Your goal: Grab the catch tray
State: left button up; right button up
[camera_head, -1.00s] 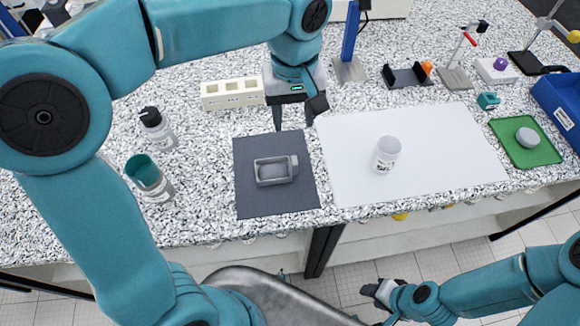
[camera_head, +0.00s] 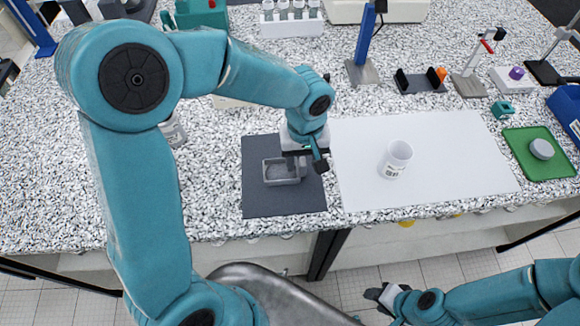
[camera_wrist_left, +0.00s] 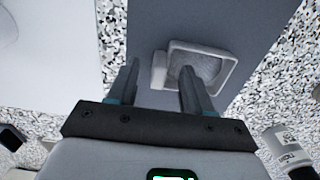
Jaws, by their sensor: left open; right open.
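The catch tray (camera_head: 268,172) is a small grey rectangular tray with a block-like tab at its right end. It lies on the dark grey mat (camera_head: 262,205). My left gripper (camera_head: 310,168) is open, pointing down at the tab end. In the left wrist view the tray (camera_wrist_left: 232,72) shows beyond the fingers. Its tab (camera_wrist_left: 158,72) appears between the two open fingertips (camera_wrist_left: 159,68), and one finger overlaps the tray's inside in the picture. I cannot tell whether the fingers touch it. My right gripper (camera_head: 378,296) is low in front of the bench, away from the tray.
A white sheet (camera_head: 440,160) with a white labelled cup (camera_head: 396,160) lies right of the mat. A green tray (camera_head: 530,165) with a grey lid (camera_head: 542,149) is further right. A bottle (camera_head: 172,132) is partly hidden behind my left arm.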

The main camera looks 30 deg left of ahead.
pick_arm(q)
jog(key=shift+w+a+f, duration=0.1)
jog(key=shift+f, duration=0.5)
jog(key=shift+w+a+f, duration=0.1)
jog(key=shift+f, duration=0.5)
jog(key=shift+s+d+r, duration=0.1)
jog(key=shift+s+d, duration=0.05)
jog(key=shift+c, duration=0.7)
grip_shut()
jog(key=shift+r, duration=0.1)
